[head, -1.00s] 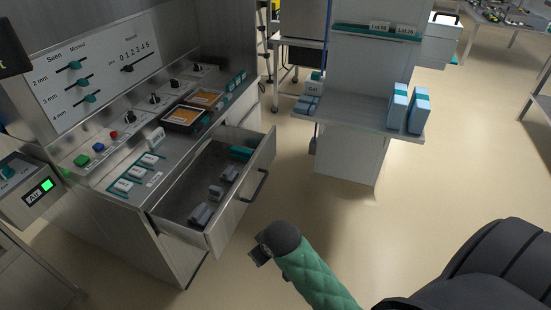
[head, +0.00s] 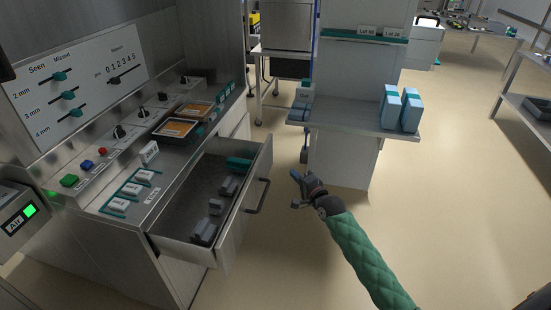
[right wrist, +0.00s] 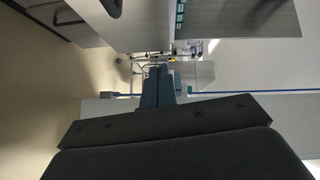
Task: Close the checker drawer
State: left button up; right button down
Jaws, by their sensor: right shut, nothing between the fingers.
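The checker drawer (head: 244,215) stands pulled open from the steel cabinet in the head view. It has a dark bar handle (head: 259,197) on its front, and grey blocks and a teal piece lie inside. My right gripper (head: 297,189) is in front of the drawer, to the right of the handle and apart from it. Its fingers are shut and empty. The shut fingers also show in the right wrist view (right wrist: 158,88). My left gripper is not in view.
A shelf stand (head: 350,113) with blue boxes (head: 400,108) stands behind my right gripper. The floor between the drawer and the stand is clear.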

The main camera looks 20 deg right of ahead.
jog(key=m, duration=0.2)
send_near(265, 152)
jog(key=w+d, duration=0.2)
jog(key=w, duration=0.2)
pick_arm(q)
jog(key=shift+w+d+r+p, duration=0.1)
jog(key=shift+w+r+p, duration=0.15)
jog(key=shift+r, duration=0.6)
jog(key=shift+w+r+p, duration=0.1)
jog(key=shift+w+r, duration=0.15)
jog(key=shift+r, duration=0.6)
pick_arm(e)
jog(key=shift+w+a+f, duration=0.1)
jog(key=shift+w+a, duration=0.35)
jog(key=shift+a, duration=0.3)
jog(key=shift+w+a+f, duration=0.1)
jog(key=shift+w+a, duration=0.35)
jog(key=shift+a, duration=0.25)
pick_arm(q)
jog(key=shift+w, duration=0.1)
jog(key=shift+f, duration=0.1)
pick_arm(e)
jog(key=shift+a, duration=0.1)
